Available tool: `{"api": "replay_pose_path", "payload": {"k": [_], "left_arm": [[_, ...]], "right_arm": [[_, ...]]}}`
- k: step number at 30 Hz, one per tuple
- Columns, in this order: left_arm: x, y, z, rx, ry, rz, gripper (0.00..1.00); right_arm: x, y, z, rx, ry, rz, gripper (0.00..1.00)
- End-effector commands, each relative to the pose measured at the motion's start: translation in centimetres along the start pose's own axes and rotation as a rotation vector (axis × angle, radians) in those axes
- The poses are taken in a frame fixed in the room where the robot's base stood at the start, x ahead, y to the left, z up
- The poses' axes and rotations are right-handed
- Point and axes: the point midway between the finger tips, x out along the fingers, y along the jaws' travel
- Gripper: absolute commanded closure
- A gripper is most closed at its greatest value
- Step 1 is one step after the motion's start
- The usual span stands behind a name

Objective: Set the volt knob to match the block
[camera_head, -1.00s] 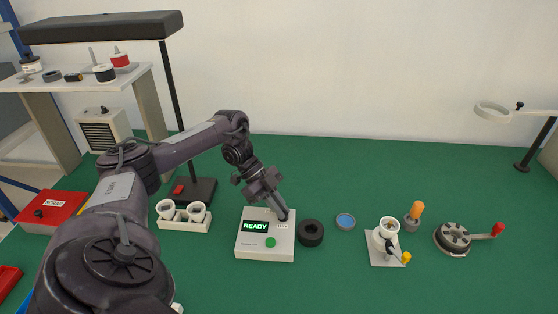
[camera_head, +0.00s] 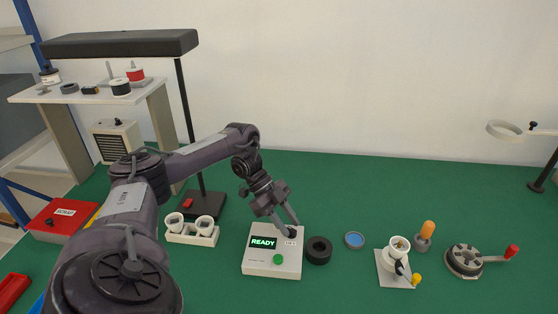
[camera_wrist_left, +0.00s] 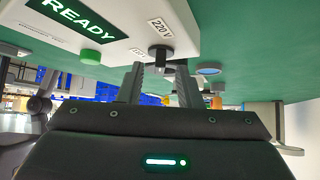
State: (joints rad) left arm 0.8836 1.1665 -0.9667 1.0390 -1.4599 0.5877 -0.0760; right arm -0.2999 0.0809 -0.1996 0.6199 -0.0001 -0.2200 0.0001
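The white control box (camera_head: 258,262) on the green table shows a lit READY display and a green button (camera_head: 278,259). The dark volt knob (camera_wrist_left: 161,56) stands on its face beside a 220V label (camera_wrist_left: 160,27). My left gripper (camera_head: 286,225) is over the box's right side, at the knob. In the wrist view its two fingers (camera_wrist_left: 160,78) are spread apart, with the knob in line with the gap between them. Contact cannot be told. No block with a readable voltage mark shows. My right gripper is not in view.
A black ring (camera_head: 319,250) lies close right of the box. A white holder with two cups (camera_head: 204,241) and a lamp base (camera_head: 203,206) stand left. A blue disc (camera_head: 355,240), a white fixture (camera_head: 394,273) and a red-handled wheel (camera_head: 463,261) lie right.

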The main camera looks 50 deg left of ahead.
Motion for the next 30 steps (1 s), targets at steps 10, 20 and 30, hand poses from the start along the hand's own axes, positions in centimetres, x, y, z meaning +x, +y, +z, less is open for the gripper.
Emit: {"api": "replay_pose_path", "payload": {"k": [10, 20, 30], "left_arm": [[-4.0, -0.1, -0.2, 0.001, -0.001, -0.004, 0.68], [-6.4, -0.1, -0.1, 0.000, 0.000, 0.000, 0.68], [-6.8, 0.0, 0.0, 0.000, 0.000, 0.000, 0.68]], "right_arm": [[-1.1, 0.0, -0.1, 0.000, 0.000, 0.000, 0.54], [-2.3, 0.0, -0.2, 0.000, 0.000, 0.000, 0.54], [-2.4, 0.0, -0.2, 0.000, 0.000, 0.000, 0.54]]}}
